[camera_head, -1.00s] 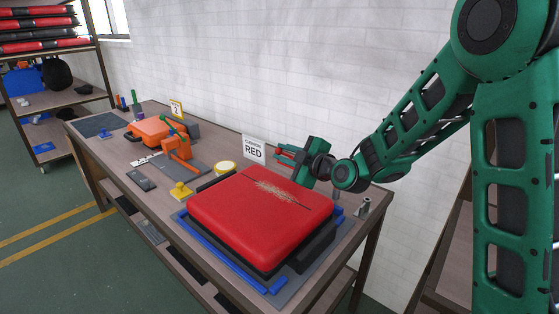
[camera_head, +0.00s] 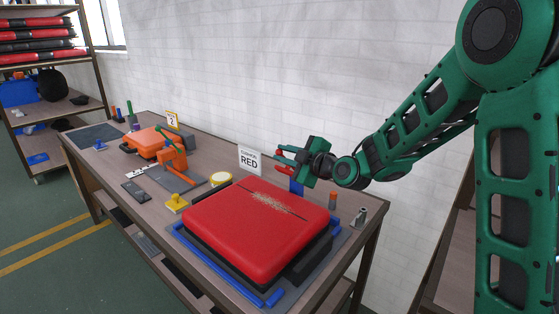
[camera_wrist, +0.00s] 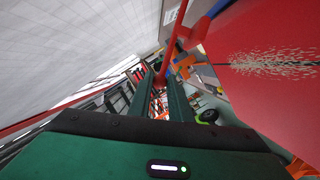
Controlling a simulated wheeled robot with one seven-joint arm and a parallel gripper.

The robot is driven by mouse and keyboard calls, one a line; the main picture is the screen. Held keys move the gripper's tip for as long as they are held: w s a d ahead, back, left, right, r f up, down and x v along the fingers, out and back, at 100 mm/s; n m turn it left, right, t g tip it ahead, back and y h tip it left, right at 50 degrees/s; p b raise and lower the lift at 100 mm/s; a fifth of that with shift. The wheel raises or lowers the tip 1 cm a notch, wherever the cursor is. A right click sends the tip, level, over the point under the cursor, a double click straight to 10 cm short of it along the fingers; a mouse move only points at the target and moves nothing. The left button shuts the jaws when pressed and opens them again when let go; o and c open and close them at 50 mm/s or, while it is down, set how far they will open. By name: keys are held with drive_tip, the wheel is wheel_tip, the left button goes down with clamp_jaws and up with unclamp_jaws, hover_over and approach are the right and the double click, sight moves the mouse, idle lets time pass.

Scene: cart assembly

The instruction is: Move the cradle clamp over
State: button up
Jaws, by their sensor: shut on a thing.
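My gripper (camera_head: 286,159) is at the back edge of the red cushion, in front of the wall. Its jaws are shut on a red bar, which I take to be the handle of the cradle clamp (camera_head: 279,152). In the wrist view the red bar (camera_wrist: 174,38) runs up from between the green fingers (camera_wrist: 161,92). A blue upright (camera_head: 296,187) stands just below my gripper, behind the cushion. The red cushion (camera_head: 255,228) lies on a black base within a blue cradle frame (camera_head: 216,272). The clamp's foot is hidden.
A sign reading RED (camera_head: 249,160) stands behind the cushion. An orange clamp (camera_head: 173,158), a yellow knob piece (camera_head: 177,203) and a tape roll (camera_head: 221,179) sit to the left. An orange-topped peg (camera_head: 333,200) and a small metal part (camera_head: 360,217) stand at the right.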

drive_tip(key=shift+w+d+r, duration=0.85)
drive_tip(key=shift+r, duration=0.05)
drive_tip(key=shift+o, duration=0.2)
drive_tip(key=shift+w+d+r, duration=0.35)
drive_tip(key=shift+w+d, duration=0.15)
drive_tip(key=shift+d, duration=0.05)
drive_tip(key=shift+w+d+r, duration=0.3)
drive_tip(key=shift+w+d, duration=0.15)
drive_tip(key=shift+d, duration=0.05)
drive_tip(key=o, duration=0.9)
drive_tip(key=shift+c, duration=0.2)
